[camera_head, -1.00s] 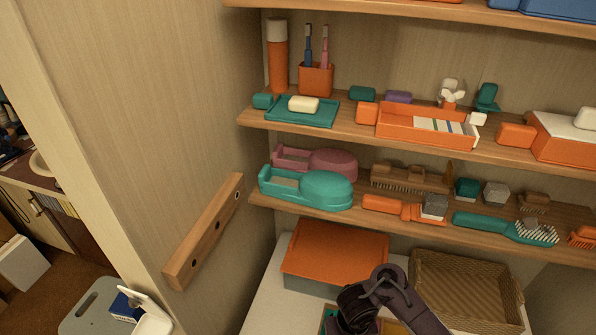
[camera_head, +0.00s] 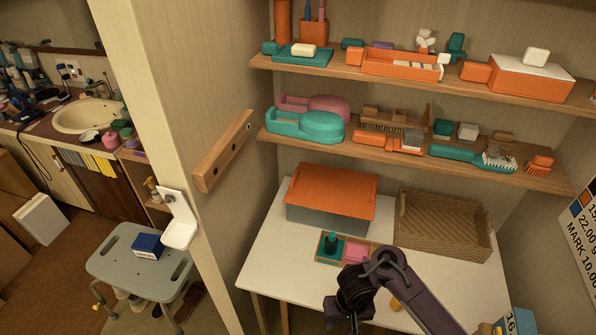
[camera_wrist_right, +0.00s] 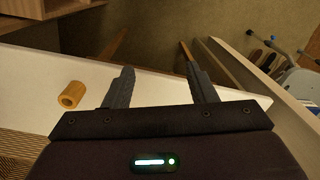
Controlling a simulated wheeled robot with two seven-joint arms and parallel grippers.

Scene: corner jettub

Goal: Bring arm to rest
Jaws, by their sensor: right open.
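My right arm (camera_head: 405,290) reaches in from the bottom right in the head view, over the front of a white table. Its dark gripper end hangs down near the bottom edge of the head view, where the fingertips are hard to make out. In the right wrist view, my right gripper (camera_wrist_right: 160,88) is open with its two dark fingers apart and nothing between them. Its fingers lie over the white table (camera_wrist_right: 230,92) near its edge. My left gripper is in neither view.
An orange-lidded box (camera_head: 330,190), a small tray (camera_head: 322,256) and a wicker basket (camera_head: 440,232) stand behind my arm. Shelves of items are above. A grey stool (camera_head: 140,265) stands left, beyond the wall panel.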

